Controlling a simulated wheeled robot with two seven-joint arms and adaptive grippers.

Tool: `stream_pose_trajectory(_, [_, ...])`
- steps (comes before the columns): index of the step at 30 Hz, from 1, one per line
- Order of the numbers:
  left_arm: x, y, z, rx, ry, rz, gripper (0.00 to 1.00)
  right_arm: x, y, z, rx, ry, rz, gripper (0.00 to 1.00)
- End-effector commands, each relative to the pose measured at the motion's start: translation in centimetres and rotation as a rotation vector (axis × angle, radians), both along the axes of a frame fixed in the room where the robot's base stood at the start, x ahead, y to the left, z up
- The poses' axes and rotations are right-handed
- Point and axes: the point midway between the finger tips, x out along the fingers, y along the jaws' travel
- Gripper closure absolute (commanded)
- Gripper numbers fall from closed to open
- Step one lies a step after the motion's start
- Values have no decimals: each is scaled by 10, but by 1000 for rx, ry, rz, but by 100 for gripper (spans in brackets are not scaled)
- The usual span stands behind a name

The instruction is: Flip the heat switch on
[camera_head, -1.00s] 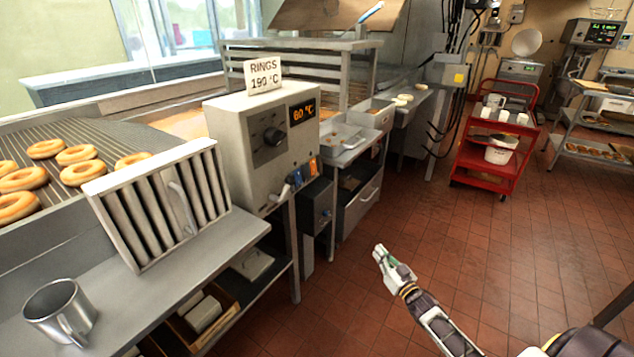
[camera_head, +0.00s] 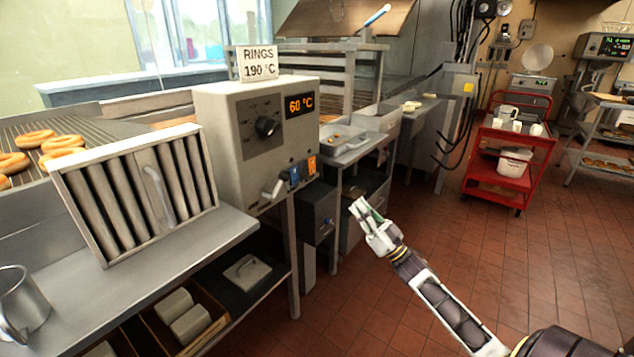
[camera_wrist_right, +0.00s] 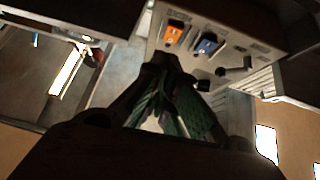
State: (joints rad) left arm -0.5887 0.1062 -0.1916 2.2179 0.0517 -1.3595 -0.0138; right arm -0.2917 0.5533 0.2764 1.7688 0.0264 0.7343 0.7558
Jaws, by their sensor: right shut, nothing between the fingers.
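A pale grey control box (camera_head: 222,135) stands behind the bench, with a black dial (camera_head: 266,126) and an orange display (camera_head: 299,104) reading 60 °C. A blue switch (camera_head: 294,176) and an orange switch (camera_head: 312,165) sit at its lower right edge, beside a grey lever (camera_head: 273,190). The right wrist view shows the orange switch (camera_wrist_right: 175,33), the blue switch (camera_wrist_right: 207,44) and the lever (camera_wrist_right: 232,74); their labels are too small to read. My right gripper (camera_head: 358,207) is shut and empty, apart from the box, to the right of and below the switches. My left gripper is out of view.
A sign (camera_head: 258,63) on the box reads RINGS 190 °C. A slatted metal filter (camera_head: 140,190) with a handle and a metal jug (camera_head: 22,303) stand on the bench. A red cart (camera_head: 497,180) stands farther back. The tiled floor right of my gripper is clear.

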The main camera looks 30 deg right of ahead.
Motion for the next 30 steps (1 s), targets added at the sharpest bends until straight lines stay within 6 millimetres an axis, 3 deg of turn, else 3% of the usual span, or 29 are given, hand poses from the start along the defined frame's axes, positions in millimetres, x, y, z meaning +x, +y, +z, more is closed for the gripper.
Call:
stream_pose_trajectory(7, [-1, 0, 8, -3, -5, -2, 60, -7, 7, 16, -7, -47, 37, 100])
stream_pose_trajectory(18, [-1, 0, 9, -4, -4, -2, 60, -7, 7, 18, -7, -49, 39, 100])
stream_pose_trajectory(30, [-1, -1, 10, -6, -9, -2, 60, 6, 13, 28, -6, -51, 39, 100])
